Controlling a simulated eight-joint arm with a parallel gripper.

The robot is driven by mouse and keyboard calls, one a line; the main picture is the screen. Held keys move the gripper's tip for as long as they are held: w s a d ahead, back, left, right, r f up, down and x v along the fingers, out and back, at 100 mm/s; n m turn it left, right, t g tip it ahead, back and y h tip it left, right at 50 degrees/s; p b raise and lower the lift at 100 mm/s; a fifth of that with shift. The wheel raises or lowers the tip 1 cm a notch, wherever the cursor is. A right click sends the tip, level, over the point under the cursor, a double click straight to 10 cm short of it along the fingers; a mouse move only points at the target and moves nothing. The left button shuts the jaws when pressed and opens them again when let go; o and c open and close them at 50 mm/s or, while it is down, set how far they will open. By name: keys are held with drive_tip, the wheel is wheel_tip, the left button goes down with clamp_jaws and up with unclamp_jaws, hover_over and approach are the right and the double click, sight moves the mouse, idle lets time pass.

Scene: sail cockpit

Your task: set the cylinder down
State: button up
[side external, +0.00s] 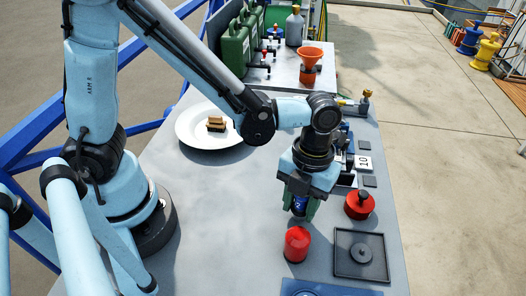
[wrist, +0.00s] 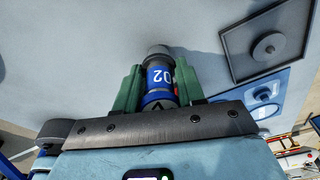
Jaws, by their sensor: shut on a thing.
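My gripper (side external: 300,209) is shut on a cylinder (side external: 299,203) above the grey worktop (side external: 215,225). In the side view only a little of its blue part shows between the green fingers. In the wrist view the cylinder (wrist: 159,75) has blue bands, a white "02" and a grey end, with my gripper's green fingers (wrist: 158,88) on either side. The gripper hides its other end. I cannot tell how high its lower end is above the worktop.
A red cylinder-like object (side external: 297,245) stands just below my gripper in the side view. A dark square tray (side external: 343,270) with a round piece is to the right. A blue plate (side external: 318,291) lies in front. A red knobbed object (side external: 359,206) is behind the tray. A white plate (side external: 190,128) holds stacked blocks.

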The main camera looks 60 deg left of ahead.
drive_tip(key=shift+f, duration=0.1)
drive_tip(key=o, duration=1.1)
